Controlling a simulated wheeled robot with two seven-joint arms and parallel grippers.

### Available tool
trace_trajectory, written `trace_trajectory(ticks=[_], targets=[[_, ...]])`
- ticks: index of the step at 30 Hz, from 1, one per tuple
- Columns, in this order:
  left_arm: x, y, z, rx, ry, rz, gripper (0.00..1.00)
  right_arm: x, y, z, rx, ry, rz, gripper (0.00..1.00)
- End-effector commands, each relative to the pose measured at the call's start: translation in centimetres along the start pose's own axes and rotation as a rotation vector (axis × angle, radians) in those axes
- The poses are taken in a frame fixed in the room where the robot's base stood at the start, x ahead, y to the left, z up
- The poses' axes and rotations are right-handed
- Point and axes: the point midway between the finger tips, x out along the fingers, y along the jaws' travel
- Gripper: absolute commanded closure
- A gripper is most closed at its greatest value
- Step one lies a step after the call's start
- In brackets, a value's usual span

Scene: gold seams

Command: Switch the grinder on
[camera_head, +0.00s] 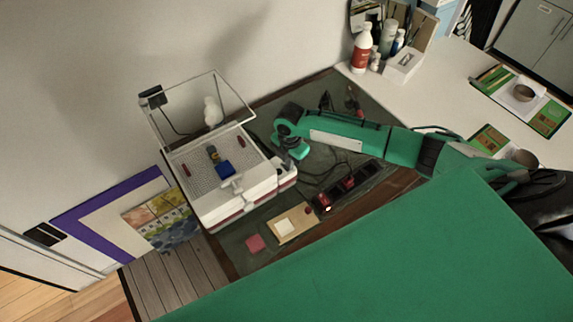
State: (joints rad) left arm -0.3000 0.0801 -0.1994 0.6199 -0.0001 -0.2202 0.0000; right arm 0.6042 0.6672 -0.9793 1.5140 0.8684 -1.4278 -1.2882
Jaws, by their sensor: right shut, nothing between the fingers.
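The grinder (256,197) is a white box with a perforated grey top, a blue block on it and a clear framed shield (211,78) at its back. It stands at the left end of the dark work mat. My right gripper (297,154) is at the end of the green arm that comes in from the right. It is shut and empty, close beside the grinder's right side. I cannot tell whether it touches the grinder. The grinder's switch is not clearly visible. My left gripper is not in view.
A black power strip (364,176) with red switches and cables lies on the mat (245,231). Bottles (362,48) and a white box (403,65) stand at the back.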

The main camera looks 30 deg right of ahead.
Motion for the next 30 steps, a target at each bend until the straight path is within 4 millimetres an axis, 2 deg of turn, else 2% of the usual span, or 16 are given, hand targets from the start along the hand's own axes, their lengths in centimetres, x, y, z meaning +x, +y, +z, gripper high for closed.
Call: trace_trajectory(ticks=[30], targets=[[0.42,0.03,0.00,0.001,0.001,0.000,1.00,0.80,-0.01,0.00,0.000,0.000,0.000,1.00]])
